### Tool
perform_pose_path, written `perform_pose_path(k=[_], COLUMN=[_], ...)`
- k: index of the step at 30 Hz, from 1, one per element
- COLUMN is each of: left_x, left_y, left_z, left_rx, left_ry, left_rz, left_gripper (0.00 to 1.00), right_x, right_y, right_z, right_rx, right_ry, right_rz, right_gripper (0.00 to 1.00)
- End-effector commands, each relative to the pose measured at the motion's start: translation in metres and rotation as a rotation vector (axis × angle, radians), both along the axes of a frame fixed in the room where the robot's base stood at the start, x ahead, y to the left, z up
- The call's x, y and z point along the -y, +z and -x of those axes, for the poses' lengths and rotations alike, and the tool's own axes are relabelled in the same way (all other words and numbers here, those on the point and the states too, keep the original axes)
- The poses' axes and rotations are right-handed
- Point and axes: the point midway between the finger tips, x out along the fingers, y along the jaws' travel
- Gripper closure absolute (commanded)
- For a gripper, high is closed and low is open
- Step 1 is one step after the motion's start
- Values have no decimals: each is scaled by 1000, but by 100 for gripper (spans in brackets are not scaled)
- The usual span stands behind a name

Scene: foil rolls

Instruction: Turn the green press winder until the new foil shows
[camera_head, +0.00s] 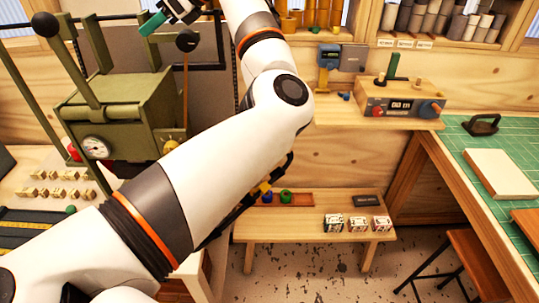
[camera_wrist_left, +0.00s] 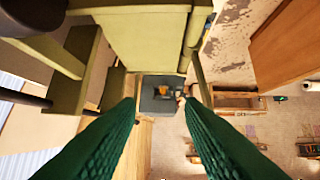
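The olive-green press (camera_head: 125,110) stands at the left in the head view, with a dial gauge and a long lever (camera_head: 85,85) ending in a black ball knob. A second black knob (camera_head: 188,41) rises behind it. I cannot tell which part is the winder, and no foil can be made out on the press. My left gripper (camera_head: 157,20) is above the press's back at the top edge, with one green finger showing. In the left wrist view its two green fingers (camera_wrist_left: 160,108) are apart with nothing between them. The press (camera_wrist_left: 145,38) fills that view's top middle. My right gripper is not in view.
A low bench (camera_head: 310,222) holds a red tray with small knobs and several printed blocks. A shelf (camera_head: 350,116) carries a control box (camera_head: 402,105). Rolls (camera_head: 430,22) stand in racks above. A green-topped table (camera_head: 500,140) is at the right. My left arm hides the middle.

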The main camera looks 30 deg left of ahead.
Motion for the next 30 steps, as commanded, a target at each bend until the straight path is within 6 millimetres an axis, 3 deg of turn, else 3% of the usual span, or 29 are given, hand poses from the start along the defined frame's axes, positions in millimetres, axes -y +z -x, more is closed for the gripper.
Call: perform_pose_path(k=[6, 14, 20, 30], left_x=[-36, -51, -43, 1], left_y=[-1, 14, 23, 18], left_z=[14, 17, 5, -31], left_rx=[-207, -502, -757, -1198], left_ry=[-53, -153, -248, -430], left_rz=[-256, -545, -752, -1050], left_gripper=[65, 65, 65, 65], right_x=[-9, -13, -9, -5], right_y=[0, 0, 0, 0], right_z=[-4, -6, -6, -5], right_rx=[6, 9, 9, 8], right_ry=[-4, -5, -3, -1], right_rz=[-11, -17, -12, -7], right_gripper=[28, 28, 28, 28])
